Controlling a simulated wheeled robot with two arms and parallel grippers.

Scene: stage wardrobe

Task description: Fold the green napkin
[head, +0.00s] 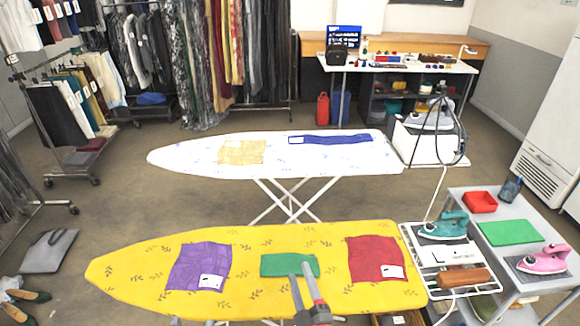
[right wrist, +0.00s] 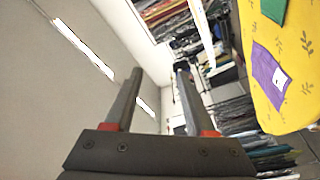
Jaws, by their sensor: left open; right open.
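The green napkin (head: 287,265) lies flat on the yellow ironing board (head: 140,277), between a purple cloth (head: 197,268) and a red cloth (head: 372,258). My right gripper (head: 300,270) comes in from the bottom of the head view, with its fingers apart and nothing between them. Its fingertips overlap the napkin's near part in the picture; I see no grip on it. In the right wrist view the gripper (right wrist: 160,85) is open and empty, and part of the napkin (right wrist: 274,8) shows at the top right. I do not make out my left gripper.
A white ironing board (head: 180,157) with a tan cloth and a blue cloth stands behind. A wire rest with a teal iron (head: 443,226) adjoins the yellow board's right end. A grey cart (head: 465,200) stands at right. The yellow board's left end is clear.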

